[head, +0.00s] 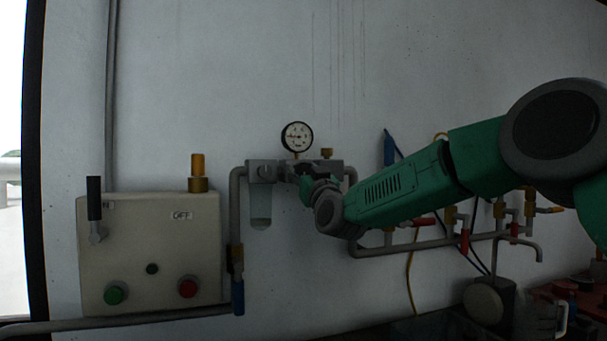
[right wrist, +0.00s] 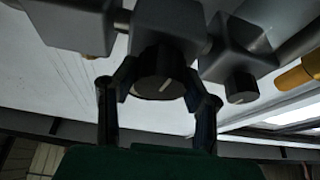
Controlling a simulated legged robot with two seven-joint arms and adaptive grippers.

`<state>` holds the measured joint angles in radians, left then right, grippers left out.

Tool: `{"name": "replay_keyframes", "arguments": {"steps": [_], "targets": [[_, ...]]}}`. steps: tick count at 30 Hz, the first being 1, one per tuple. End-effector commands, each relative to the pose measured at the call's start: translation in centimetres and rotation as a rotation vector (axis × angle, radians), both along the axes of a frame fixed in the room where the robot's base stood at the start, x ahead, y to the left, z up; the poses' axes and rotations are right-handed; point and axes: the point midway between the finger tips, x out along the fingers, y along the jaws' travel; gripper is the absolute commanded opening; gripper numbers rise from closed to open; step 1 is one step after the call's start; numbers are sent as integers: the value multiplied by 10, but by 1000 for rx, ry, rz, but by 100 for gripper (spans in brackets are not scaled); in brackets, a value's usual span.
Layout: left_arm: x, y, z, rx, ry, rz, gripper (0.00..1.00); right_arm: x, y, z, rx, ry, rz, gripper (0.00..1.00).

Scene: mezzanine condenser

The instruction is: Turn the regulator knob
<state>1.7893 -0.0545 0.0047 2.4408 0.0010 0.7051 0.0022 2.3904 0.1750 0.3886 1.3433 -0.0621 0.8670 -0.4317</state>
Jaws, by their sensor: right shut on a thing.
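The regulator knob (right wrist: 160,70) is dark and round with a white mark on its face, under a grey block in the right wrist view. My right gripper (right wrist: 160,86) has one finger on each side of the knob and is shut on it. In the head view my right gripper (head: 308,188) reaches in from the right to the grey regulator unit (head: 265,170), below the round white gauge (head: 297,136). The knob is hidden there behind the gripper. My left gripper is not in view.
A smaller dark knob (right wrist: 240,86) is close to the right finger. A clear bowl (head: 260,208) hangs below the unit. A control box (head: 150,250) with green and red buttons is at left. Pipes with valves (head: 430,243) run behind my right arm.

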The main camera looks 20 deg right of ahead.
Motion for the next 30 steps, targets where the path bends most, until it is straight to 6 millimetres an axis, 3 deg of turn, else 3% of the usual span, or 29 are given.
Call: {"name": "replay_keyframes", "arguments": {"steps": [20, 30], "targets": [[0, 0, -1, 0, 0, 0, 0, 1, -1, -7, 36, 13, -1, 9], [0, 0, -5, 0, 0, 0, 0, 1, -1, -8, 207, 21, -2, 9]]}}
